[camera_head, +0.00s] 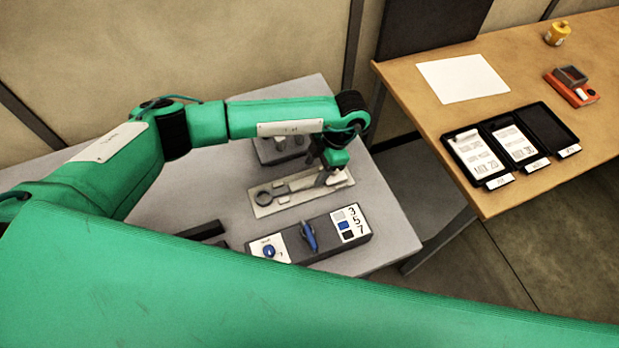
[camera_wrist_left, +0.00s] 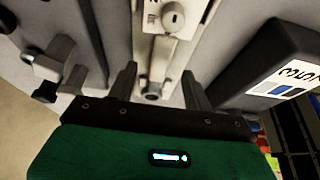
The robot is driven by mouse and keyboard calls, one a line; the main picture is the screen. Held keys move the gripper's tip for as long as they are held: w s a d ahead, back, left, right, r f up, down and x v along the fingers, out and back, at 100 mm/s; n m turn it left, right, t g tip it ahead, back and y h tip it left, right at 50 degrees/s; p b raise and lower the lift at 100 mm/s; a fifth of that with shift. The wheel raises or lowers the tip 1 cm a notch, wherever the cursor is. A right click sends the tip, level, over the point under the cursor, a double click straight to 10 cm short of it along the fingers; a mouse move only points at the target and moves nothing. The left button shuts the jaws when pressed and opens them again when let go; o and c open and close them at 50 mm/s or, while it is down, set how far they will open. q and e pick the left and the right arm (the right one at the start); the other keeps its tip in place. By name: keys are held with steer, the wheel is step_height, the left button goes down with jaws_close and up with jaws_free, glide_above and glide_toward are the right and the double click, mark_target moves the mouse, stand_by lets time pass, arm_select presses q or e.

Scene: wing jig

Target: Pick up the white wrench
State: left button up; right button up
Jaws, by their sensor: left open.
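My left gripper (camera_head: 331,178) is over the right end of the wrench, pointing down. My right gripper is not in view.
A dark block (camera_head: 350,238) with a blue handle and a 3-5-7 label stands in front of the plate. A grey fixture (camera_head: 278,149) stands behind it. The wooden table (camera_head: 440,127) at right holds black trays (camera_head: 474,156), white paper (camera_head: 462,78) and a yellow container (camera_head: 557,34).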

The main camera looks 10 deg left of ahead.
mark_target(311, 179)
arm_select(q)
steer(key=p+x, duration=0.1)
steer(key=x, duration=0.2)
steer(key=shift+d+f+p, duration=0.15)
steer(key=shift+p, duration=0.15)
steer(key=shift+f, duration=0.3)
jaws_close()
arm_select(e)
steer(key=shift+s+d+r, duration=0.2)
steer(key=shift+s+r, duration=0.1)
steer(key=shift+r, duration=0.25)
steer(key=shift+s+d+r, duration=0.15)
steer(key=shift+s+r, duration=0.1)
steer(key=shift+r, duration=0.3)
